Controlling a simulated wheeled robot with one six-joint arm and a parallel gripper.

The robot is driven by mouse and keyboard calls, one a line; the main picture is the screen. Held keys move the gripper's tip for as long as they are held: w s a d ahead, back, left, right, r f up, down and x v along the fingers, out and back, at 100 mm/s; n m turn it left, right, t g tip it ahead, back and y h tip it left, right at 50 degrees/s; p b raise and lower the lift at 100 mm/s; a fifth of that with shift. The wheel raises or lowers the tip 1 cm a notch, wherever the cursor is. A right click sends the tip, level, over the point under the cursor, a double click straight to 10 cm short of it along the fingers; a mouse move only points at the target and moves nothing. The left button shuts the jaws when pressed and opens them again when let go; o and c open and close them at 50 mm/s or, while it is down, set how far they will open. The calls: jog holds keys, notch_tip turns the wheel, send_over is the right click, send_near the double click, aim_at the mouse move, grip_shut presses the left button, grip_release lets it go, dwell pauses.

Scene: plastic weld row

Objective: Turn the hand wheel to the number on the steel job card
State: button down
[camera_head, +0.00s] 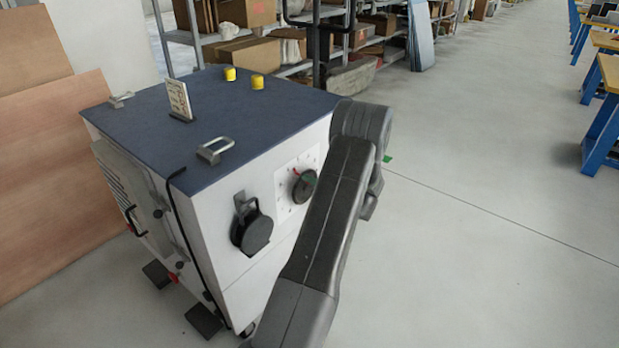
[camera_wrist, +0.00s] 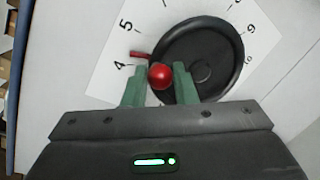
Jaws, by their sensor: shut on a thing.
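The hand wheel (camera_wrist: 203,55) is a black disc with a red knob (camera_wrist: 160,77) near its rim, on a white dial plate (camera_wrist: 105,70). My gripper (camera_wrist: 159,70) has its green fingers shut on the red knob. A thin red pointer (camera_wrist: 141,54) at the wheel's edge lies between 4 and 5, as seen in the wrist view. The wheel also shows in the head view (camera_head: 302,187) on the cabinet's front, partly behind my arm. A pale card (camera_head: 179,98) stands on the cabinet top; its writing is too small to read.
The white cabinet (camera_head: 225,200) has a dark blue top with a metal handle (camera_head: 215,150) and two yellow knobs (camera_head: 257,82). A black round fitting (camera_head: 252,227) sticks out left of the wheel. Shelves with boxes stand behind.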

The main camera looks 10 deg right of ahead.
jog(key=shift+w+d+r+m+g+p, duration=0.2)
jog(key=shift+w+d+m+p, duration=0.15)
jog(key=shift+m+p, duration=0.4)
jog(key=shift+w+d+r+m+g+p, duration=0.1)
jog(key=shift+w+d+m+g+p, duration=0.15)
jog(key=shift+d+m+p, duration=0.45)
jog(key=shift+a+f, duration=0.1)
jog(key=shift+a, duration=0.1)
jog(key=c, duration=1.2)
grip_release()
jog(key=v, duration=1.3)
jog(key=shift+s+d+b, duration=0.3)
jog(key=shift+f, duration=0.1)
